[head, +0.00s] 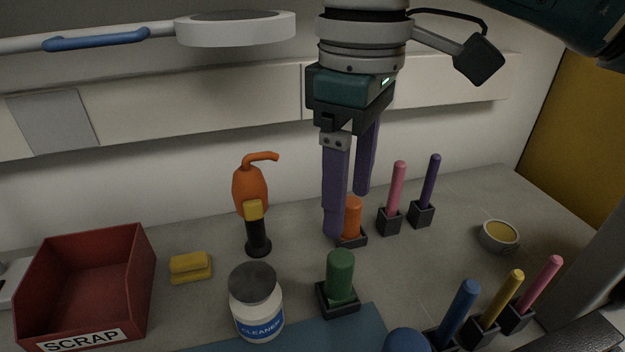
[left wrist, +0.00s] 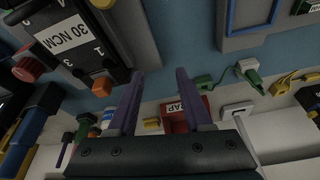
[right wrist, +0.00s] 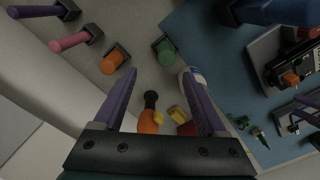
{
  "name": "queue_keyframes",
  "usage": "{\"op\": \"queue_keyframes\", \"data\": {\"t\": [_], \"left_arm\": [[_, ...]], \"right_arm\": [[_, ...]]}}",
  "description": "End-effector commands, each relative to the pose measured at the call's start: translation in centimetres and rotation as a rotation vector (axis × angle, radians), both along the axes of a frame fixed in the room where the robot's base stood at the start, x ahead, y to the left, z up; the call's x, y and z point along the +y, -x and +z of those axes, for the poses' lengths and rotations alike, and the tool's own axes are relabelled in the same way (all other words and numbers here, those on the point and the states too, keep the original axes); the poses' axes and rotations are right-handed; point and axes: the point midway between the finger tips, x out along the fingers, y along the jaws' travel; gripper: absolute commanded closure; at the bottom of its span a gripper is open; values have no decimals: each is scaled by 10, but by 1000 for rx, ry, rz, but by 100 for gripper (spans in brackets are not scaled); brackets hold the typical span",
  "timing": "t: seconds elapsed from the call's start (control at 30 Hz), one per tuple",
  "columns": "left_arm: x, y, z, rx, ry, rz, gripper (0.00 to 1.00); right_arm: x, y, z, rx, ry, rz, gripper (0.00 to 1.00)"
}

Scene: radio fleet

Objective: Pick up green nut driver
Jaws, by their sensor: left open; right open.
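The green nut driver (head: 340,268) stands upright in a small black holder on the grey bench, its thick green handle up. It also shows in the right wrist view (right wrist: 165,50); its shaft is hidden in the holder. My right gripper (head: 348,212) is open and empty, pointing down above and behind the green driver, apart from it. In the head view its nearer finger partly covers an orange handle (head: 353,214). My left gripper (left wrist: 156,88) is open and empty in the left wrist view and is not in the head view.
A cleaner jar (head: 257,312) stands left of the green driver. Pink (head: 396,190) and purple (head: 430,182) drivers stand behind right. Blue (head: 458,312), yellow and pink handles stand front right.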

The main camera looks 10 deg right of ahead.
Motion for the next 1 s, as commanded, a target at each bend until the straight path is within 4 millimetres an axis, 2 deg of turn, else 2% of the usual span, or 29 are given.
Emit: {"op": "queue_keyframes", "data": {"t": [0.2, 0.37, 0.63, 0.93, 1.0], "left_arm": [[2, 3, -7, 9, -6, 1, 50], [4, 4, -10, 12, -12, -3, 50], [5, 4, -18, 12, -17, -6, 50], [5, 4, -18, 12, -17, -6, 50], [5, 4, -18, 12, -17, -6, 50]], "right_arm": [[-1, 0, -34, 3, 2, -1, 26], [-1, 1, -47, 2, 1, -1, 26], [-1, 2, -88, 1, 1, 0, 26], [-1, 2, -95, -2, 1, 1, 26], [-1, 2, -94, -1, 0, 1, 32]]}}
